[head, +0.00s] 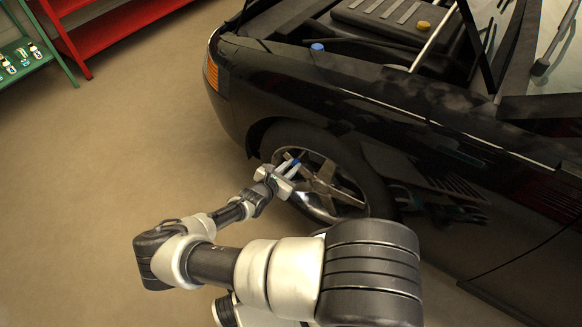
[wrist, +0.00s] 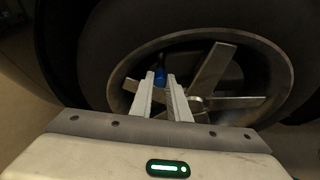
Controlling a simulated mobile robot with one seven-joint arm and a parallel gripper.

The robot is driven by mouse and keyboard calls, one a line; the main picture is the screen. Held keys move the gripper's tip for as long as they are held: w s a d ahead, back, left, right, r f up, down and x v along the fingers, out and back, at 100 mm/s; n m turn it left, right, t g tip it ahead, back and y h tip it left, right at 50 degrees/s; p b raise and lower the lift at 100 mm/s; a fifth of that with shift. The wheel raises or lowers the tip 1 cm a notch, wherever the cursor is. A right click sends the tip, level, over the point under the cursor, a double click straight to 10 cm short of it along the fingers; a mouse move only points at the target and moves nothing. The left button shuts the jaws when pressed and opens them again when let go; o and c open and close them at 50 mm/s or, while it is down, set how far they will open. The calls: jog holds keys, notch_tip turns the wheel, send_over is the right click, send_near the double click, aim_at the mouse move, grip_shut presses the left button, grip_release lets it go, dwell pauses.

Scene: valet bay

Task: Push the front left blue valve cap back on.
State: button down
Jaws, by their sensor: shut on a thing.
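The black car's front left wheel (head: 341,196) has a dark tyre and a silver spoked rim. My gripper (head: 294,160) is at the upper left part of the rim in the head view. In the wrist view my gripper (wrist: 161,76) is shut on the blue valve cap (wrist: 160,74), which shows between and just beyond the fingertips. The cap also shows as a small blue spot in the head view (head: 296,162). The valve stem is not clearly visible, so I cannot tell whether the cap touches it.
The car's body (head: 300,95) rises above the wheel, with its bonnet open. A blue-capped reservoir (head: 317,47) and a yellow cap (head: 424,25) show in the engine bay. Red shelving (head: 110,27) and a green rack (head: 40,62) stand at upper left. The floor (head: 120,140) left of the car is clear.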

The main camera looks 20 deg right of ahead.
jog(key=shift+w+d, duration=0.1)
jog(key=shift+d, duration=0.1)
jog(key=c, duration=1.6)
grip_release()
jog(key=p+v, duration=0.3)
jog(key=v, duration=1.4)
jog(key=shift+a+r+p, duration=0.1)
jog(key=shift+a+p, duration=0.1)
jog(key=shift+p, duration=0.15)
